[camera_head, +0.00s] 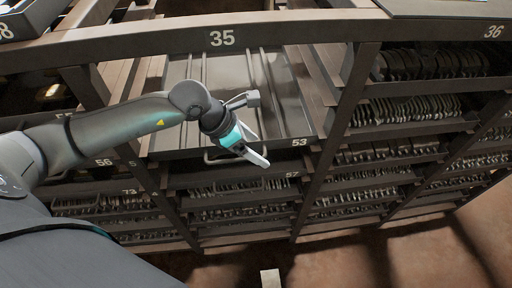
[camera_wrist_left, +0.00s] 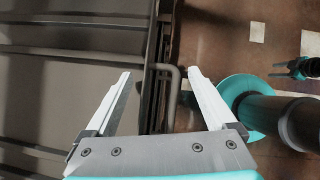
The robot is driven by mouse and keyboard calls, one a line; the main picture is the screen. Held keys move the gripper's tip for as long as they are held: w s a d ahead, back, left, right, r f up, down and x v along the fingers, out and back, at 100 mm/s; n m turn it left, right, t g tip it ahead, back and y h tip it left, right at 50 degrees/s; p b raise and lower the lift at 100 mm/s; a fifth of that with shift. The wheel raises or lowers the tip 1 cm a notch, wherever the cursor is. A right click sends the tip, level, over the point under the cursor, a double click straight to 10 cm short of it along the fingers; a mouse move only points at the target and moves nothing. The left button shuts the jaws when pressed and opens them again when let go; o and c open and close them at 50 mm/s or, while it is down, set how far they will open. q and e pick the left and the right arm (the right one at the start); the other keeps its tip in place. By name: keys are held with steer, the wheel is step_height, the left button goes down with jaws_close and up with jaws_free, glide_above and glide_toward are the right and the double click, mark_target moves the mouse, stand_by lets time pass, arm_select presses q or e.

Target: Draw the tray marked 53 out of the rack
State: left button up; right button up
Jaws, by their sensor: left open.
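The tray marked 53 (camera_head: 236,72) is a wide, flat grey tray in the rack (camera_head: 345,105), below the 35 beam. Its ribbed surface looks empty in the head view. Its front edge carries the number 53 and a bar handle (camera_head: 222,160), partly hidden by my gripper. My left gripper (camera_head: 257,154) is in front of that edge. In the left wrist view its two white fingers (camera_wrist_left: 160,78) are open, with the handle (camera_wrist_left: 173,88) showing between their tips, nearer the right finger. I cannot tell whether they touch it. The tray (camera_wrist_left: 70,95) fills the left of that view.
The tray marked 57 (camera_head: 240,187), just below, holds rows of brake shoes. Trays 56 and 73 are in the column to the left. More filled trays (camera_head: 410,108) stand to the right. Brown floor (camera_head: 400,255) lies open in front of the rack.

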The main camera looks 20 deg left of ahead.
arm_select(q)
steer(key=shift+w+d+f, duration=0.1)
steer(key=shift+f, duration=0.15)
steer(key=shift+c, duration=0.2)
jaws_close()
stand_by(0.5)
steer(key=shift+w, duration=0.1)
